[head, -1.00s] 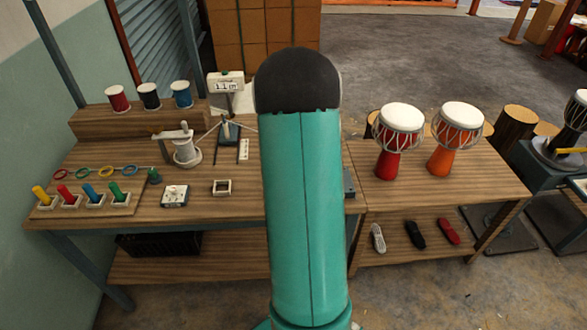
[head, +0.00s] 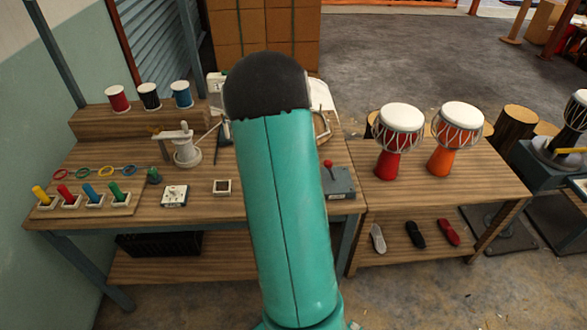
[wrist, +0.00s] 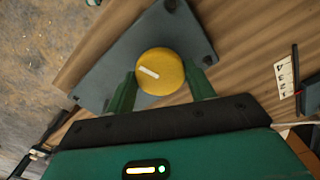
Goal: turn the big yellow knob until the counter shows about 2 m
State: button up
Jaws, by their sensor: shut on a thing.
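The big yellow knob (wrist: 160,71) sits on a dark grey plate (wrist: 185,40) in the wrist view. A white mark on its face slants down to the right. My gripper (wrist: 159,73) has one green finger on each side of the knob and is shut on it. In the head view my arm hides the knob and the gripper. The counter (head: 215,84) shows only as a white sliver beside my arm, so its reading is hidden.
A grey box with a red-topped lever (head: 328,164) stands on the workbench right of my arm. Thread spools (head: 149,97), a white clamp-like device (head: 184,147) and coloured pegs (head: 90,197) are left. Two goblet drums (head: 398,138) stand on the right-hand table.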

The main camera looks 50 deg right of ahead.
jog(key=m, duration=0.3)
jog(key=shift+m, duration=2.2)
jog(key=o, duration=1)
jog(key=shift+c, duration=0.2)
notch_tip(320, 180, up, 14)
